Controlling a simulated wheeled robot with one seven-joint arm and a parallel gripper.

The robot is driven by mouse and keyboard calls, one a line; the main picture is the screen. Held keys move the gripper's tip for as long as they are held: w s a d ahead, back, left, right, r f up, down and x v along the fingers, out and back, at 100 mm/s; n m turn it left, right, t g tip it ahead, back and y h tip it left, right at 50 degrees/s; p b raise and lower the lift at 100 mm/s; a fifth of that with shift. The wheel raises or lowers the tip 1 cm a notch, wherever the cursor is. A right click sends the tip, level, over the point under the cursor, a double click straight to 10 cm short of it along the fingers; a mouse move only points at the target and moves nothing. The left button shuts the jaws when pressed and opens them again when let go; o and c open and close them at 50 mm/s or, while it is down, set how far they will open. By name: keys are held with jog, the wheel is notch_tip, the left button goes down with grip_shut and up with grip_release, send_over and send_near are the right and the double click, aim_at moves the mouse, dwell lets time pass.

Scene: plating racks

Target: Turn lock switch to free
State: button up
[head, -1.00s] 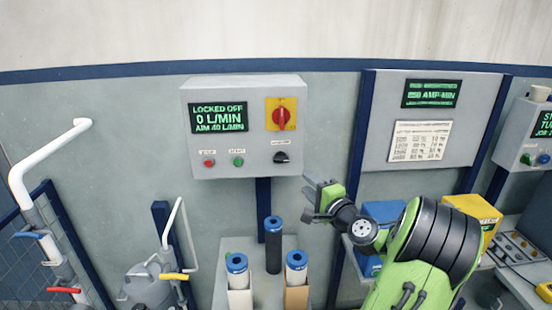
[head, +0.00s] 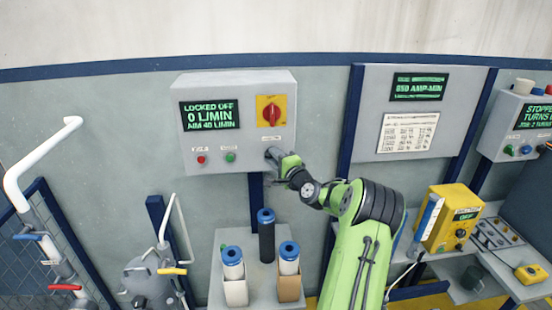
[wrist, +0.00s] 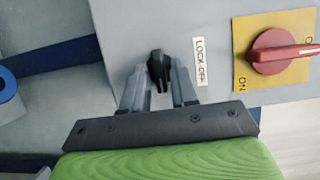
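The lock switch is a small black knob (wrist: 158,68) on the grey control box, beside a label reading LOCK-OFF. My gripper (wrist: 158,85) has one finger on each side of the knob in the wrist view. The fingers are apart, with narrow gaps to the knob, and I cannot tell if either touches it. The box's display (head: 211,115) reads LOCKED OFF, 0 L/MIN, AIM 40 L/MIN.
A red rotary switch on a yellow plate (head: 271,111) sits just above my gripper. Red (head: 201,160) and green (head: 230,156) buttons are to its left. Blue-capped filter cartridges (head: 289,262) stand on a stand below. A yellow box (head: 450,218) is on the right.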

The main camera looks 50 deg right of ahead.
grip_shut()
jog(key=shift+n, duration=0.3)
jog(key=n+g+h+b, duration=0.1)
jog(key=n+g+b, duration=0.1)
jog(key=n+b, duration=0.1)
jog(key=n+g+h+b, duration=0.1)
jog(key=n+g+b, duration=0.1)
jog(key=n, duration=0.3)
jog(key=r+n+g+h+b, duration=0.1)
jog(key=n+g+b, duration=0.1)
jog(key=n+b, duration=0.2)
jog(key=shift+w+a+n+g, duration=0.3)
jog(key=shift+n+g, duration=0.1)
dwell(0.6)
jog(key=shift+o, duration=1.2)
grip_release()
